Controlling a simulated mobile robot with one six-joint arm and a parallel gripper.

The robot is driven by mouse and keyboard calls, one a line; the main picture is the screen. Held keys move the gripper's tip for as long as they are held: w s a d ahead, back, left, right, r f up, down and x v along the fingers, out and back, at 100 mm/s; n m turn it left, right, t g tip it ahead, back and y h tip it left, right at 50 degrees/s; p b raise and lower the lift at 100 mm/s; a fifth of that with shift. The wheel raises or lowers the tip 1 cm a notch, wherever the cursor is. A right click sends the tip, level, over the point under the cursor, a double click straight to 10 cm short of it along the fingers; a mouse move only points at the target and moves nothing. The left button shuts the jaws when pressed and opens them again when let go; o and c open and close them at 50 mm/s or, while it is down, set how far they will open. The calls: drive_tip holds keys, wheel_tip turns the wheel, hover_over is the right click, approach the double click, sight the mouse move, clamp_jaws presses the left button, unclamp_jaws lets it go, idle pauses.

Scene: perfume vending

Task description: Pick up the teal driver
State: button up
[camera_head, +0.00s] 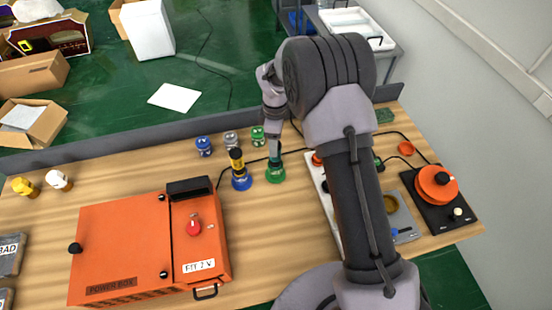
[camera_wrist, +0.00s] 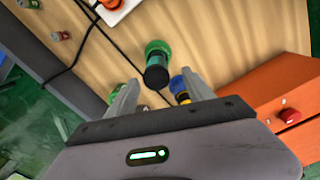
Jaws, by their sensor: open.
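The teal driver (camera_wrist: 156,74) stands in a round green holder (camera_wrist: 155,48) on the wooden table, its dark end toward the wrist camera. The green holder also shows in the head view (camera_head: 275,174), left of my arm. My gripper (camera_wrist: 160,84) is open, with one finger on each side of the view and the driver's end between and just ahead of the tips. Whether the fingers touch it I cannot tell. A yellow-and-black driver (camera_head: 236,160) in a blue holder (camera_head: 241,181) stands just to its left, partly behind the right finger in the wrist view.
An orange power box (camera_head: 150,245) lies at front left. Small blue (camera_head: 204,146), silver (camera_head: 231,140) and green (camera_head: 258,136) items stand behind the drivers. A black cable runs across the table. An orange round device (camera_head: 436,185) is at right.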

drive_tip(key=f, duration=0.5)
drive_tip(key=shift+w, duration=0.25)
clamp_jaws()
wheel_tip(320, 180, up, 10)
drive_tip(key=shift+w+r+p, duration=0.1)
drive_tip(key=shift+p, duration=0.2)
drive_tip(key=c, duration=0.7)
unclamp_jaws()
clamp_jaws()
